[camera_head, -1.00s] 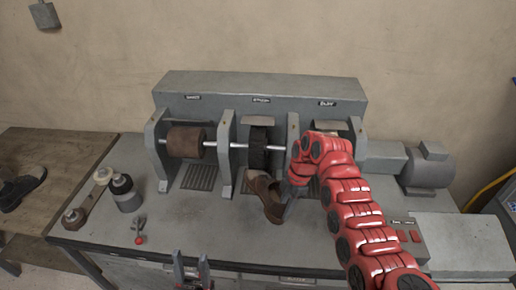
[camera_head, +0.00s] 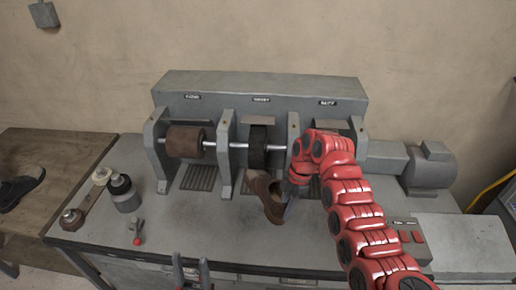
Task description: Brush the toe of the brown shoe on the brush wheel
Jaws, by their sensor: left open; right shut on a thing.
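The brown shoe (camera_head: 264,189) hangs tilted in front of the machine, below the middle wheel. The black brush wheel (camera_head: 258,147) sits on the shaft in the middle bay. The shoe's upper end is just under the wheel; I cannot tell whether they touch. My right gripper (camera_head: 291,201) is shut on the shoe at its right side, and my red arm hides part of it. My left gripper (camera_head: 191,271) is open and empty at the bottom edge, before the bench front.
A brown wheel (camera_head: 185,142) is in the left bay; the right bay is mostly behind my arm. A motor (camera_head: 430,166) stands at right. Bottles (camera_head: 124,193) and a red-tipped tool (camera_head: 137,232) are at left. Another dark shoe (camera_head: 20,187) lies on the wooden table (camera_head: 60,170).

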